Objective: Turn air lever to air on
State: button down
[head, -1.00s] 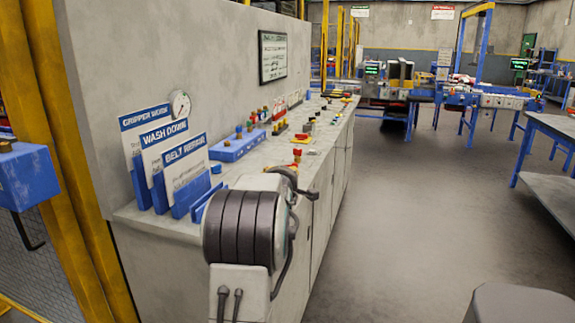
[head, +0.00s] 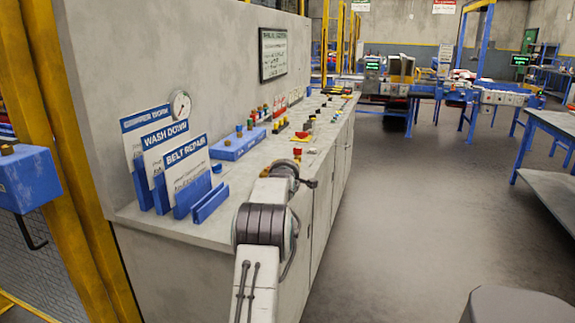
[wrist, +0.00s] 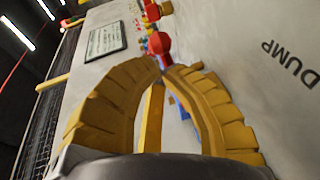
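My gripper (wrist: 163,68) has two ribbed yellow fingers that bow outward and come together at the tips, with no object visible between the tips. A red knob or handle (wrist: 159,43) appears just beyond the tips in the wrist view. The word DUMP (wrist: 291,64) is printed on the pale surface to the right there. No air lever can be identified for certain. In the head view, a small red and yellow fitting (head: 298,153) stands on the counter just beyond my wrist. My arm hides the gripper in that view.
The long grey counter (head: 165,225) runs away along a wall. Sign cards (head: 186,165) in blue holders, a blue box (head: 238,145) and several small coloured fittings stand on it. A round gauge (head: 181,105) is on the wall. The floor (head: 410,210) to the right is clear.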

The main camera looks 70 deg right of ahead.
jog(key=shift+w+d+f, duration=0.15)
jog(key=shift+d, duration=0.45)
